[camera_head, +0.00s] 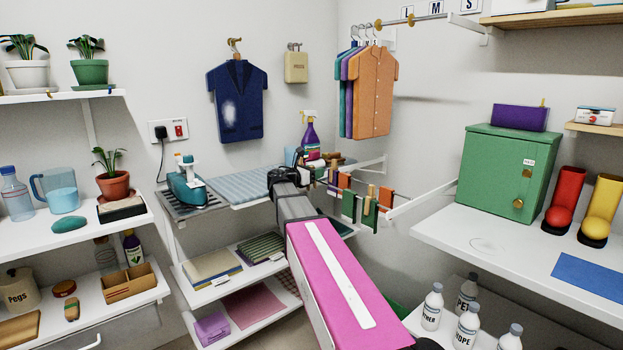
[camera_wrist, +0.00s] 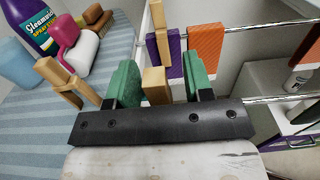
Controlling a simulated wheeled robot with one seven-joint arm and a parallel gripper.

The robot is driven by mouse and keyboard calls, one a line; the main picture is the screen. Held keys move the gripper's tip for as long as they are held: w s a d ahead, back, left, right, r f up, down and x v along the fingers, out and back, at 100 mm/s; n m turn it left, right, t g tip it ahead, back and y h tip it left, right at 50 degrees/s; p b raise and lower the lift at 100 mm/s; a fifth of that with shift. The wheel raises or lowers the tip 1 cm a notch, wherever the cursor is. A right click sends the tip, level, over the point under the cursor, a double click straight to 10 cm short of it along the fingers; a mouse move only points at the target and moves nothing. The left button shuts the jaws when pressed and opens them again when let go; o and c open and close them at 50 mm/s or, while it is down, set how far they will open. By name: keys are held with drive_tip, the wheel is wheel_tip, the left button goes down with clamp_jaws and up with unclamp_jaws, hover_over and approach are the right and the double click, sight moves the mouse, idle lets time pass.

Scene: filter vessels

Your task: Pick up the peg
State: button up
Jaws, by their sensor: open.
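My gripper (camera_wrist: 160,86) is open; its two fingers carry green faces in the wrist view. A light wooden peg (camera_wrist: 155,84) shows between them, with a gap on either side. Another wooden peg (camera_wrist: 156,45) stands beyond it at the rail, by a purple cloth (camera_wrist: 177,50). More wooden peg pieces (camera_wrist: 62,80) stand left of the left finger, over the striped board. In the head view my gripper (camera_head: 298,168) is at the right end of the striped board (camera_head: 240,188), largely hidden by my arm. A wooden peg (camera_head: 370,192) sits on the rail there.
Small cloths, including an orange one (camera_wrist: 206,50), hang from the rail right of the board. A purple spray bottle (camera_head: 311,135) stands behind my gripper. A blue iron (camera_head: 186,185) is at the board's left. A green cabinet (camera_head: 505,170) stands on the right shelf.

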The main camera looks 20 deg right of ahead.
drive_tip(key=shift+d, duration=0.15)
clamp_jaws()
